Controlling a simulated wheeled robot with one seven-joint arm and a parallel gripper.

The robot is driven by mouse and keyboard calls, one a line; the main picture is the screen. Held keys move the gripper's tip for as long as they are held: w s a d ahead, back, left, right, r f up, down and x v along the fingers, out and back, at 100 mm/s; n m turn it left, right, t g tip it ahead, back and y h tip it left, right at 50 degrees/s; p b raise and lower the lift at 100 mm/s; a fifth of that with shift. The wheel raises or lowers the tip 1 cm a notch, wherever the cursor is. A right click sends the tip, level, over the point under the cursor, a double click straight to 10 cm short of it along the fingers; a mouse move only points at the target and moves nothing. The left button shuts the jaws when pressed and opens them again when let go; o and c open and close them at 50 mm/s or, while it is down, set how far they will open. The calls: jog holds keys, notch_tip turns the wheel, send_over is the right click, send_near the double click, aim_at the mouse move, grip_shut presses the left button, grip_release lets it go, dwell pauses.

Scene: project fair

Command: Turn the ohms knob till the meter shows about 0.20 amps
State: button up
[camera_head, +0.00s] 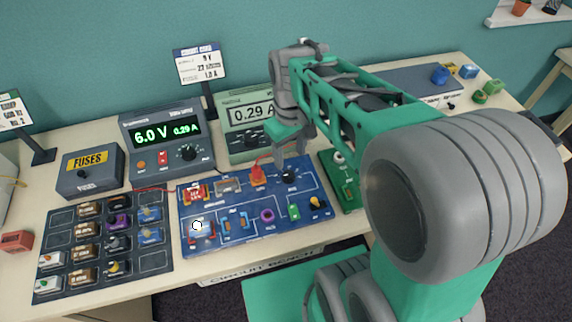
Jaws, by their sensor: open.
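The ohms knob seems to be the black knob (289,174) at the upper right of the blue circuit board (272,243); the small print below it is too blurred to read surely. The meter (232,146), a green box behind the board, shows 0.29 A. Its right side is partly hidden by my arm. My gripper (293,153) points down just above and behind the black knob, with its fingers apart and nothing seen between them. I cannot tell whether a fingertip touches the knob.
A power supply (148,166) left of the meter reads 6.0 V and 0.29 A. A fuses box (91,186) and a dark parts tray (160,283) stand further left. A green board (326,159) lies close right of the blue board, partly behind my arm. Red leads run behind the blue board.

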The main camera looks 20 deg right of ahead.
aim_at(289, 174)
jog(key=shift+w+a+f, duration=0.1)
jog(key=shift+w+f, duration=0.05)
jog(key=shift+f, duration=0.3)
notch_tip(289, 174, down, 7)
jog(key=shift+f+p, duration=0.1)
jog(key=shift+p, duration=0.35)
jog(key=shift+c, duration=0.5)
grip_shut()
